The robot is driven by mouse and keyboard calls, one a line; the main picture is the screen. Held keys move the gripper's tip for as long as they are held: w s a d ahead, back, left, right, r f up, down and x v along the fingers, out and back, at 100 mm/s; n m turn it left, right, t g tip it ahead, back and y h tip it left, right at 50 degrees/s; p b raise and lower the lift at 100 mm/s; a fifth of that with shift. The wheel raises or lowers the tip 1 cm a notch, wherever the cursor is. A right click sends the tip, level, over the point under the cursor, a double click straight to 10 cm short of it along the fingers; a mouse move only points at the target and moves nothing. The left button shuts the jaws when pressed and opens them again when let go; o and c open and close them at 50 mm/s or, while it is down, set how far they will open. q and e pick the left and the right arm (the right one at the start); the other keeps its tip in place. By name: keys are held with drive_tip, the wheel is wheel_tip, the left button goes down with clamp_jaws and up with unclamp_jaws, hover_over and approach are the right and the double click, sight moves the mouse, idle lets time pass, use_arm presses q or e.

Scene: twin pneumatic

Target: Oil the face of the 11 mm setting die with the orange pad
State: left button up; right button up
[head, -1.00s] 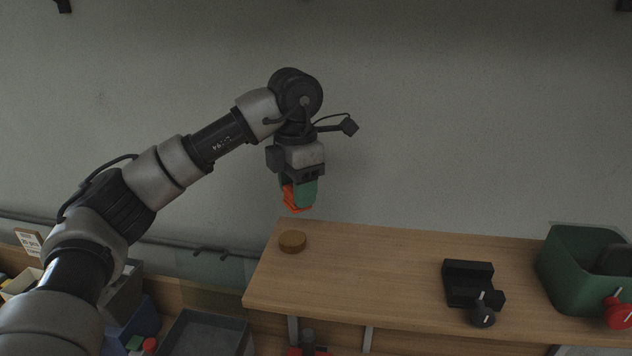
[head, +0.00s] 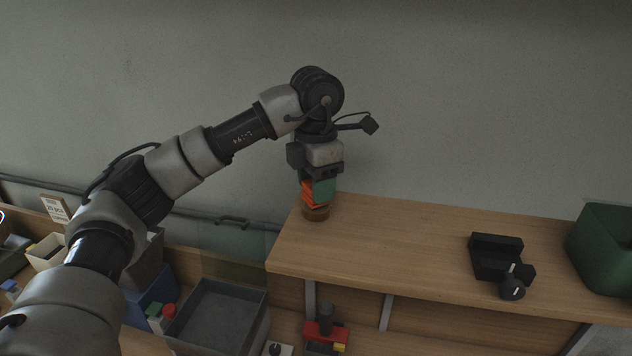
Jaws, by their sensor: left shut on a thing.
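My left gripper (head: 318,188), with green fingers, points down and is shut on the orange pad (head: 308,193). The gripper partly hides the pad. A round brown disc (head: 317,214) lies on the wooden shelf (head: 390,238) near its left end, directly under the pad. The pad is at the disc's top and appears to touch it, though a small gap cannot be ruled out. I cannot pick out the 11 mm setting die for certain. My right gripper is not in view.
A black block (head: 496,256) with a dark knob sits on the shelf, with a green bin (head: 603,250) to its right. The shelf middle is clear. Below are a grey tray (head: 218,315), a blue bin (head: 150,295) and a red device (head: 325,333) with a black post.

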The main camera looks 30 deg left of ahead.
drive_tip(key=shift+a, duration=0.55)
use_arm(q)
drive_tip(key=shift+f, duration=0.1)
drive_tip(key=shift+f, duration=0.25)
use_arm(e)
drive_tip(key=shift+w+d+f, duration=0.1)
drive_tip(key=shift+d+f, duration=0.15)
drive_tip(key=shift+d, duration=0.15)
use_arm(q)
drive_tip(key=shift+f+b, duration=0.25)
drive_tip(key=shift+b, duration=0.2)
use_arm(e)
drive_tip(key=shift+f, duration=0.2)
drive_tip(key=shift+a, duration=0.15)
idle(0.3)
